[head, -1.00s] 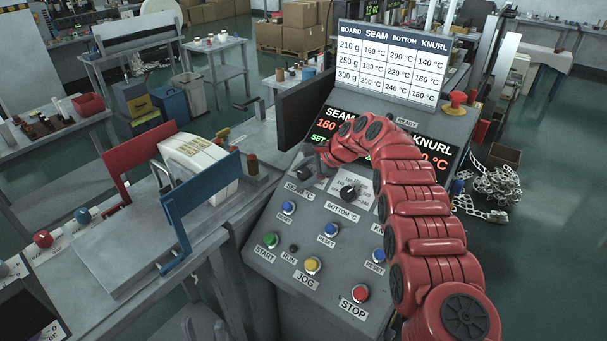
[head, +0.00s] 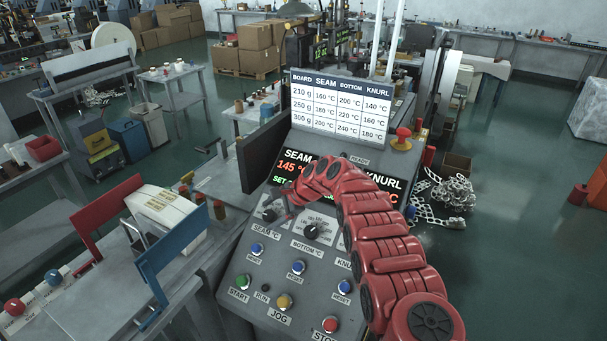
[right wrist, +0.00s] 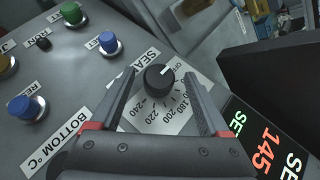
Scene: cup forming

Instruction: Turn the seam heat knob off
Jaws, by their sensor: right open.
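The black seam heat knob (head: 269,215) sits at the upper left of the sloped control panel (head: 240,262). In the right wrist view the knob (right wrist: 158,78) has a printed dial with OFF and temperatures, and its white pointer line is directed at or close to OFF. My right gripper (head: 284,211) is just beside the knob in the head view. In the right wrist view its two fingers stand apart with the knob between their tips, with gaps on both sides. The seam display (head: 291,168) reads 145 °C in orange. My left gripper is not in view.
The bottom heat knob (head: 311,231) is close to the right. Blue reset buttons and the start, jog and stop buttons (head: 331,324) lie below. A dark upright panel (head: 262,148) stands left of the display. My right arm hides part of the knurl side.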

